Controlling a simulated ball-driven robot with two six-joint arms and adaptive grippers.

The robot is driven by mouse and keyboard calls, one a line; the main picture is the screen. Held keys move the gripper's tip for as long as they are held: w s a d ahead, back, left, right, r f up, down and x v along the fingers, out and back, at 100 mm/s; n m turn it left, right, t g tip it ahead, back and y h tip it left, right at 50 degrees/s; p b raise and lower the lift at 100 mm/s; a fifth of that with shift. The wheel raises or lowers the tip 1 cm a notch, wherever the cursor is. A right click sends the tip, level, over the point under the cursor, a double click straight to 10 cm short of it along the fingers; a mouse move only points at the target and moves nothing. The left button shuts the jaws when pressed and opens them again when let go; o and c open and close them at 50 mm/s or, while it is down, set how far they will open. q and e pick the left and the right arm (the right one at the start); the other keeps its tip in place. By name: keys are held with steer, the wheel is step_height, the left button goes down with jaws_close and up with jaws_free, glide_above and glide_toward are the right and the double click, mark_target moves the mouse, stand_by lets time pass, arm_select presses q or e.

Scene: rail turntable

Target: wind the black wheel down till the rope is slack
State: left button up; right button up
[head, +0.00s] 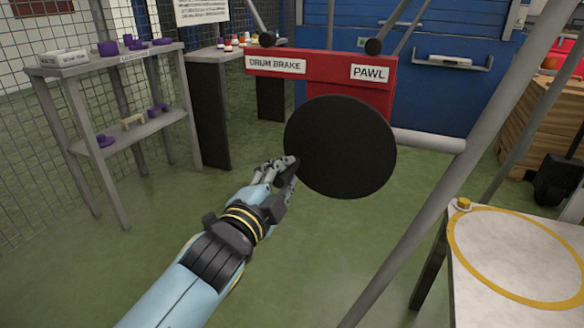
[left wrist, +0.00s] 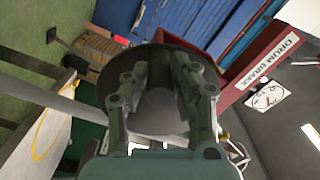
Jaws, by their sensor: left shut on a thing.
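The black wheel (head: 341,147) is a plain dark disc in front of the red winch frame (head: 318,80), which bears the labels DRUM BRAKE and PAWL. My left gripper (head: 287,166) is shut on the wheel at its lower left edge. In the left wrist view, the fingers of my left gripper (left wrist: 162,92) stand on both sides of a grey part, with the dark wheel (left wrist: 165,60) behind. What exactly lies between the fingertips is hard to make out. I cannot make out the rope. My right gripper is not in view.
A grey shelf (head: 110,62) with purple parts stands at the left. A slanted grey pole (head: 440,170) crosses right of the wheel. A pale table (head: 490,285) with a yellow ring is at the lower right. The green floor below the wheel is clear.

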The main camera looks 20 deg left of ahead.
arm_select(q)
steer(key=shift+f, duration=0.1)
jaws_close()
steer(key=shift+d+f+n+b, duration=0.4)
steer(key=shift+f+n, duration=0.25)
steer(key=shift+n, duration=0.35)
steer(key=shift+d+f, duration=0.1)
steer(key=shift+f, duration=0.05)
steer(key=shift+f+n, duration=0.15)
steer(key=shift+n, duration=0.25)
steer(key=shift+d+f+n, duration=0.25)
steer(key=shift+f+n, duration=0.05)
steer(key=shift+n, duration=0.1)
steer(key=shift+d+f+n+b, duration=0.35)
steer(key=shift+d+n, duration=0.05)
steer(key=shift+n, duration=0.2)
